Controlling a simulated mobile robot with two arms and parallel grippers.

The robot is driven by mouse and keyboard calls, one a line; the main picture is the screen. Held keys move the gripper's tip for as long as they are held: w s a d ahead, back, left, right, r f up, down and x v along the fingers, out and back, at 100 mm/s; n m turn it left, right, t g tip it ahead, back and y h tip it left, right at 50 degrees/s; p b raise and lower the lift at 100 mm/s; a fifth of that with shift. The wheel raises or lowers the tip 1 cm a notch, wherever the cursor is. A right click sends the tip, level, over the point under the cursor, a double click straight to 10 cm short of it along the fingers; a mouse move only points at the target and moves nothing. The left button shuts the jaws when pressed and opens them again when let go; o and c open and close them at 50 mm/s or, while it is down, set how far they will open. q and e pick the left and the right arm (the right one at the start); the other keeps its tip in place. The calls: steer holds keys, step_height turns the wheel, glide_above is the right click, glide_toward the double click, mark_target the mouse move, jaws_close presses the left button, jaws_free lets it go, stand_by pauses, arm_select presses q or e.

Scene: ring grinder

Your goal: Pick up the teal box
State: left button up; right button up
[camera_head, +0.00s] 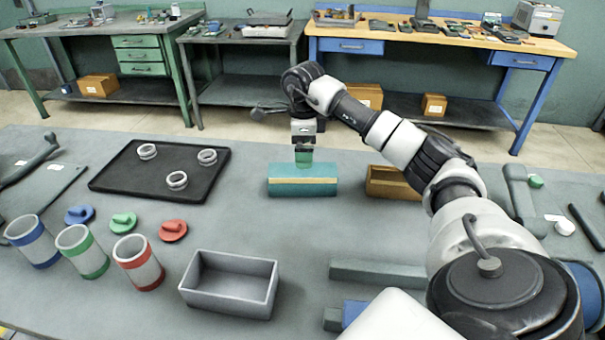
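The teal box (286,190), with a pale yellow stripe along its front, lies on the grey table just right of the black tray. A small green part shows at the fingertips, against the box's top or back edge. I cannot tell whether the fingers are open or closed on it. The box appears to rest level on the table. My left gripper is not in view.
A black tray (118,190) with metal rings (177,181) lies to the left. An open wooden box (390,183) stands close right, partly behind my arm. A grey open bin (228,304), several banded cups and coloured lids are nearer. Bare table lies before the teal box.

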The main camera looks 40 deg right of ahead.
mark_target(303, 180)
steer(key=shift+f+p, duration=0.45)
steer(key=shift+f, duration=3)
steer(key=shift+r, duration=0.1)
steer(key=c, duration=0.6)
